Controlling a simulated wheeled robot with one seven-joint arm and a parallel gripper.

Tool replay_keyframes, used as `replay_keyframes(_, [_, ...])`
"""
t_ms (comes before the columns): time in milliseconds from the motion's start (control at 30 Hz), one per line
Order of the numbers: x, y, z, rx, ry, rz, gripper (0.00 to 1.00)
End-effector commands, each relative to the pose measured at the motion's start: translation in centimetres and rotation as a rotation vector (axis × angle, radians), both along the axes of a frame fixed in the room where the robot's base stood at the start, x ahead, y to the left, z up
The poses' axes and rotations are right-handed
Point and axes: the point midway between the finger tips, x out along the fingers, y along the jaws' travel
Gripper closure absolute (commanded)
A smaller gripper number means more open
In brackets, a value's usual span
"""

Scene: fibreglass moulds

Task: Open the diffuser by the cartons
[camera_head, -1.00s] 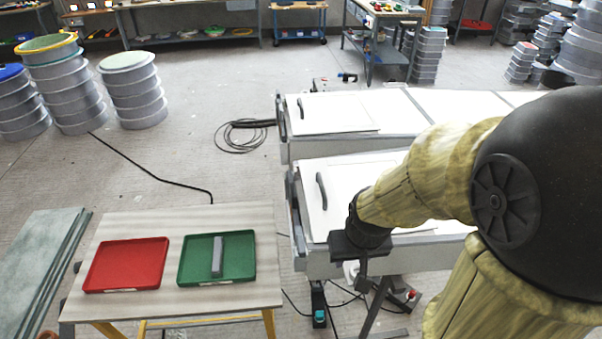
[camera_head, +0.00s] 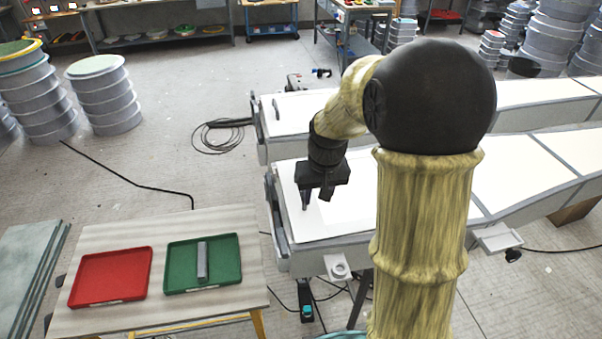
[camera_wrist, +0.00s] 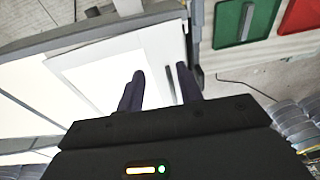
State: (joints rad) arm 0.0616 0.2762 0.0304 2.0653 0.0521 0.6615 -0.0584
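Two long light tables with white tops lie side by side. The near table (camera_head: 510,172) has a white diffuser panel (camera_head: 345,212), which also shows in the wrist view (camera_wrist: 105,75). My gripper (camera_head: 312,203) is above the left end of this panel, pointing down. In the wrist view its two dark fingers (camera_wrist: 160,72) are apart. A thin grey strip (camera_wrist: 170,86) shows between them; I cannot tell whether it is the handle or a shadow. In the head view my gripper covers the near handle's place. The far diffuser (camera_head: 297,112) has a black handle (camera_head: 276,108) and lies flat.
A brown box-like block (camera_head: 575,211) is under the near table's right end; I cannot tell whether it is a carton. A work table (camera_head: 225,219) at the left holds a red tray (camera_head: 112,277) and a green tray (camera_head: 222,268). Cables (camera_head: 222,135) lie on the floor.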

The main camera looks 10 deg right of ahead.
Motion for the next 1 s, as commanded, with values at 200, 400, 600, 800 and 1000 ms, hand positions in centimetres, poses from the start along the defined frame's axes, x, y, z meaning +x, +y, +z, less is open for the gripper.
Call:
replay_keyframes(200, [7.4, -0.8, 2.9, 0.044, 0.053, 0.000, 0.64])
replay_keyframes(400, [12.9, -1.8, 4.6, 0.096, 0.098, 0.010, 0.64])
replay_keyframes(600, [16.7, -2.8, 5.7, 0.143, 0.131, 0.022, 0.64])
replay_keyframes(800, [17.7, -3.1, 6.0, 0.161, 0.140, 0.031, 0.64])
replay_keyframes(1000, [17.7, -3.1, 5.9, 0.160, 0.139, 0.030, 0.64])
